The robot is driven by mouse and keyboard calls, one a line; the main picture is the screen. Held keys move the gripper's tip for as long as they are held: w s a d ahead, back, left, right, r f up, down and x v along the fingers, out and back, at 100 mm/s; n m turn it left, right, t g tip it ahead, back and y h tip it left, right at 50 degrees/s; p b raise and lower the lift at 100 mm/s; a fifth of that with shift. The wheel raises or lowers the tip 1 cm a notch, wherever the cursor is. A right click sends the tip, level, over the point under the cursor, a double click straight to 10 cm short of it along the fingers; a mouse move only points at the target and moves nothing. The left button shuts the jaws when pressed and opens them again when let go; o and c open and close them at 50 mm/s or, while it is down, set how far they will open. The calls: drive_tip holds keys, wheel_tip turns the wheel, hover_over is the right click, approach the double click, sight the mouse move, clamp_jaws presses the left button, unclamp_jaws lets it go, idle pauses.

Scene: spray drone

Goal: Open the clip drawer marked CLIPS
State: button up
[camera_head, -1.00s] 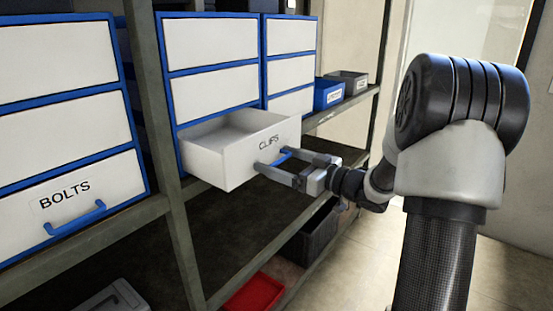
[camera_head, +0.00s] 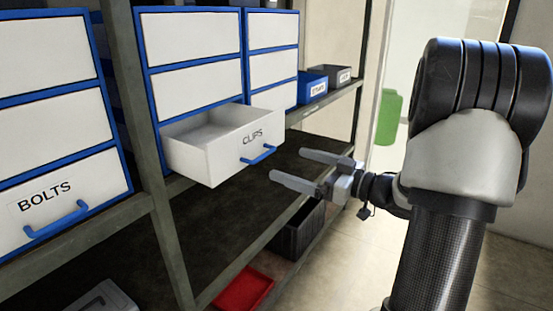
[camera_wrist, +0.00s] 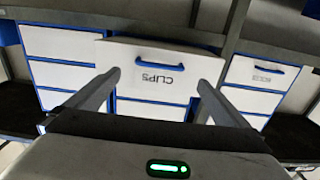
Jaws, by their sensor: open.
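The white drawer marked CLIPS (camera_head: 215,155) is pulled out of the bottom of the middle blue-framed cabinet in the head view, and its inside looks empty. Its blue handle (camera_head: 258,154) is on the front face beside the label. My gripper (camera_head: 287,168) is open and empty, a short way to the right of the handle and apart from it. In the wrist view the CLIPS drawer front (camera_wrist: 165,72) and its handle (camera_wrist: 160,66) appear upside down beyond the two spread fingers (camera_wrist: 152,88).
A drawer marked BOLTS (camera_head: 60,205) is shut at the left. A blue bin (camera_head: 312,87) and a grey bin (camera_head: 338,77) stand on the shelf at the right. A dark crate (camera_head: 296,230) and a red tray (camera_head: 243,290) are below. A green object (camera_head: 389,117) is at the back right.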

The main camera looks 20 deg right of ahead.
drive_tip(key=v, duration=0.7)
drive_tip(key=shift+s, duration=0.15)
drive_tip(key=shift+d, duration=0.1)
